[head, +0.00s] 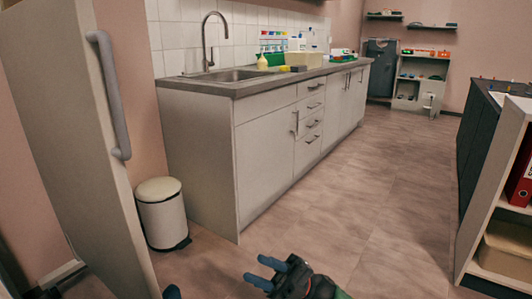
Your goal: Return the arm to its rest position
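My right gripper (255,268) shows at the bottom centre, low over the floor. Its two blue fingers point left and stand apart with nothing visible between them, so it is open and empty. Part of its dark wrist shows behind the fingers, and the rest of the arm is cut off by the bottom edge. A small blue tip at the bottom edge, left of it, looks like part of my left gripper (172,292). Too little of it shows to tell its state.
A tall cabinet door (75,130) with a grey handle stands close at left, beside a white bin (162,213). A sink counter (250,85) runs along the back left. An open shelf (500,200) stands at right. The tiled floor (375,200) between is clear.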

